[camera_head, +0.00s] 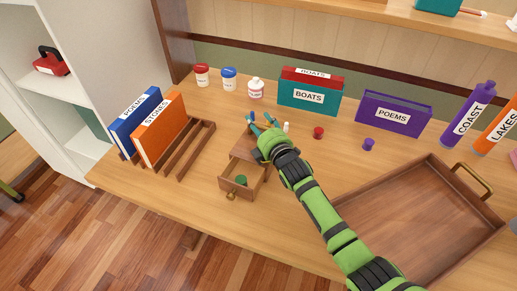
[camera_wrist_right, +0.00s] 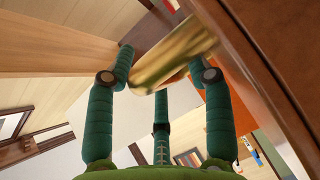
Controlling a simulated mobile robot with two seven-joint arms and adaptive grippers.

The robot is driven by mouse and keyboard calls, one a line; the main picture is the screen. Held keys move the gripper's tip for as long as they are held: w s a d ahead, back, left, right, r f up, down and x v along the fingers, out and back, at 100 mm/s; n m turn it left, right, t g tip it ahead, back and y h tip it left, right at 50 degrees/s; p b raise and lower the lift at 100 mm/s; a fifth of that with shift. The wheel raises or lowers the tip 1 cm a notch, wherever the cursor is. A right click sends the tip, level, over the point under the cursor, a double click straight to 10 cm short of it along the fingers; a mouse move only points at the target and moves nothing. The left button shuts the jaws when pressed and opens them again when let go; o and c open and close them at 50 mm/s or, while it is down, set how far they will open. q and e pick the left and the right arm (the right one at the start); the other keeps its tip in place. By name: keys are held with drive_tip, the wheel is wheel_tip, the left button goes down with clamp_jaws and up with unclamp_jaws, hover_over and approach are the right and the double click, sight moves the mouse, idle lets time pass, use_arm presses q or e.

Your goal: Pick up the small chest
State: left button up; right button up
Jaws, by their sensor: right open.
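The small chest (camera_head: 247,156) is brown wood and stands on the wooden table, left of the middle in the head view. Its drawer (camera_head: 223,183) is pulled out toward the front, with a brass knob (camera_head: 231,196) and a small green thing (camera_head: 241,180) inside. My right gripper (camera_head: 262,119) reaches over the chest and hides much of its top and right side. In the right wrist view, its teal fingers (camera_wrist_right: 163,60) are spread. A brass bar (camera_wrist_right: 175,55) and dark wood show close to them. I cannot tell whether they touch. My left gripper is out of view.
A large wooden tray (camera_head: 478,235) lies at the right. A wooden rack (camera_head: 196,150) with books is at the left. White bottles (camera_head: 256,88) and a teal box (camera_head: 309,97) stand behind.

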clamp_jaws()
drive_tip(key=shift+w+r, duration=0.1)
drive_tip(key=shift+r, duration=0.35)
drive_tip(key=r, duration=0.3)
drive_tip(key=shift+d+r, duration=0.25)
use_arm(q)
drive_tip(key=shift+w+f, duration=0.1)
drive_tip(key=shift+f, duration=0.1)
use_arm(e)
drive_tip(key=s+d+r, duration=0.6)
drive_tip(key=d, duration=0.3)
drive_tip(key=shift+s+d+r, duration=0.2)
drive_tip(key=shift+r, duration=0.15)
